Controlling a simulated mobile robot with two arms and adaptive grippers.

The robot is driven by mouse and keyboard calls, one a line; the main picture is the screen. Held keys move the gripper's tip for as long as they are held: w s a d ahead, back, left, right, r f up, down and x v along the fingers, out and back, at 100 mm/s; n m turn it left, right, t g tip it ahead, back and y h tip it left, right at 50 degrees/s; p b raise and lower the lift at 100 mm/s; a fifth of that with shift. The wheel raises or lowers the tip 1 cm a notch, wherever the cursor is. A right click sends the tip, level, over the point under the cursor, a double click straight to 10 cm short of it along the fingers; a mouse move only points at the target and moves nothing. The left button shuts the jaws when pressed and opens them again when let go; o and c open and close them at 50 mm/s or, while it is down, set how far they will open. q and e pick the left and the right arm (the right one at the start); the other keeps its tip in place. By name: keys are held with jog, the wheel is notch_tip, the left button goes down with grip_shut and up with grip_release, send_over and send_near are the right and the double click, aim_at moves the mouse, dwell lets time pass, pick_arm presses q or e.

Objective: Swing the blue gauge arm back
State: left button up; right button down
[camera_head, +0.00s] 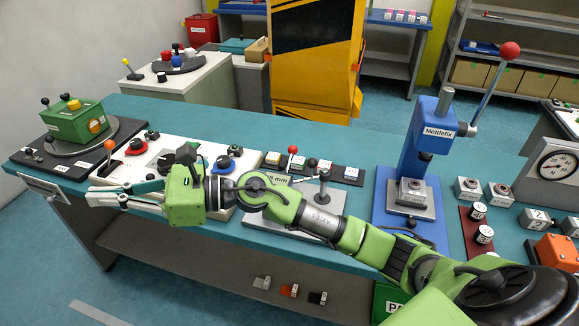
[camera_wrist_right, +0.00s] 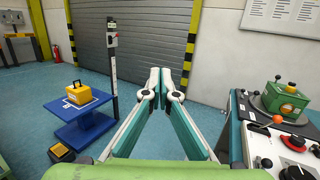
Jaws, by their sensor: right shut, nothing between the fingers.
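I cannot pick out a blue gauge arm for certain in either view. A blue press marked Mottlefix (camera_head: 428,130) stands on the bench, with a long lever ending in a red ball (camera_head: 510,50). My right gripper (camera_head: 90,194) reaches left in front of the white control panel, near the bench's front edge. In the wrist view its fingers (camera_wrist_right: 160,78) are together at the tips, with nothing between them. My left gripper is not in view.
The white panel (camera_head: 142,170) carries red and blue knobs. A green box (camera_head: 72,125) sits on a turntable to its left. The wrist view shows a blue platform (camera_wrist_right: 85,128) with a yellow case, a post, a grey shutter (camera_wrist_right: 130,35) and open floor.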

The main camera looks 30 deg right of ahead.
notch_tip(320, 180, down, 6)
jog(key=d+n+g+h, duration=0.2)
jog(key=n+g+h, duration=0.2)
jog(key=n, duration=0.3)
jog(key=n+g+h, duration=0.1)
jog(key=n+h, duration=0.4)
jog(key=h, duration=1.2)
send_over(292, 180)
jog(key=w+d, duration=0.2)
jog(key=w, duration=0.1)
notch_tip(292, 180, down, 10)
jog(key=a+p, duration=0.1)
jog(key=p, duration=0.4)
jog(key=shift+s+r, duration=0.2)
jog(key=shift+s, duration=0.05)
jog(key=shift+s+a+n, duration=0.1)
jog(key=shift+n, duration=0.2)
